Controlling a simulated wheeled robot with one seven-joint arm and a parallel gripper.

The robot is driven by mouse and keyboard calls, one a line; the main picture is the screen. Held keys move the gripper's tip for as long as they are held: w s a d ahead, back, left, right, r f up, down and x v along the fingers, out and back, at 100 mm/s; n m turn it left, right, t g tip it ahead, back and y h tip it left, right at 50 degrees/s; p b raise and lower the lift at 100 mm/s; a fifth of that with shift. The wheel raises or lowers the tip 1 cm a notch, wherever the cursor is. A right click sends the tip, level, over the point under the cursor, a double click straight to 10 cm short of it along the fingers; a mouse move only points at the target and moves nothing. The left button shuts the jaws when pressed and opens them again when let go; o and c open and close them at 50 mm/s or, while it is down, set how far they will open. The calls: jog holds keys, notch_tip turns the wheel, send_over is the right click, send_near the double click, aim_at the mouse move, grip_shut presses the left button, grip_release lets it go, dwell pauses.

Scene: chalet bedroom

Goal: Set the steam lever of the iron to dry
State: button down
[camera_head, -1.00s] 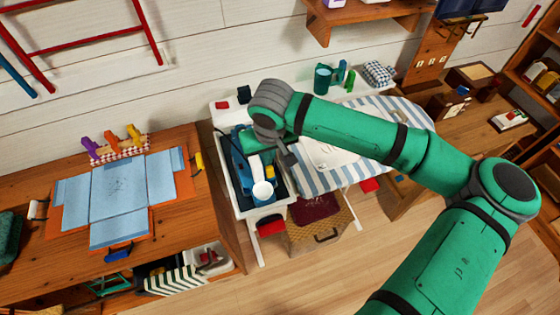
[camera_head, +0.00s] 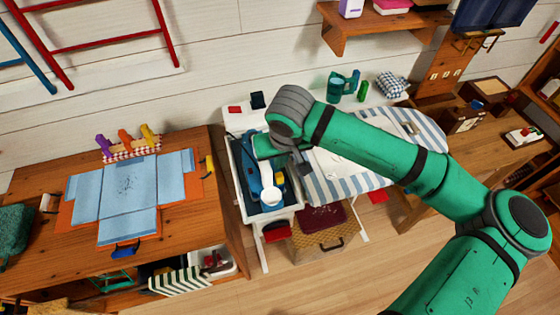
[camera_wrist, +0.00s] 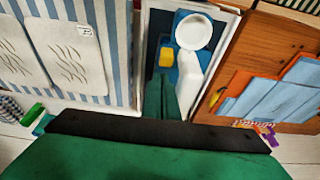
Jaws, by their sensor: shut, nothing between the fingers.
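The blue iron (camera_head: 252,172) stands in a white-rimmed tray (camera_head: 234,190) with a dark inside. A white round part (camera_head: 270,196) and a yellow part (camera_head: 279,179) show at its near end. The wrist view also shows the white round part (camera_wrist: 193,32), the yellow part (camera_wrist: 166,57) and a white body below them. I cannot make out the steam lever or its setting. My gripper (camera_head: 266,146) is over the back of the tray beside the iron. Its green fingers (camera_wrist: 161,92) are shut and empty, close to the iron's parts; I cannot tell whether they touch.
A striped ironing board (camera_head: 330,190) with a pale garment lies right of the tray. A wooden dresser (camera_head: 200,235) with folded blue cloth (camera_head: 128,187) stands left. A teal mug (camera_head: 342,86) and a checked cloth (camera_head: 391,85) sit behind. A basket (camera_head: 325,242) is below.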

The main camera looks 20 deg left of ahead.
aim_at(283, 177)
jog(key=shift+r, duration=0.1)
jog(key=shift+r, duration=0.25)
jog(key=v, duration=0.9)
jog(key=shift+r, duration=0.15)
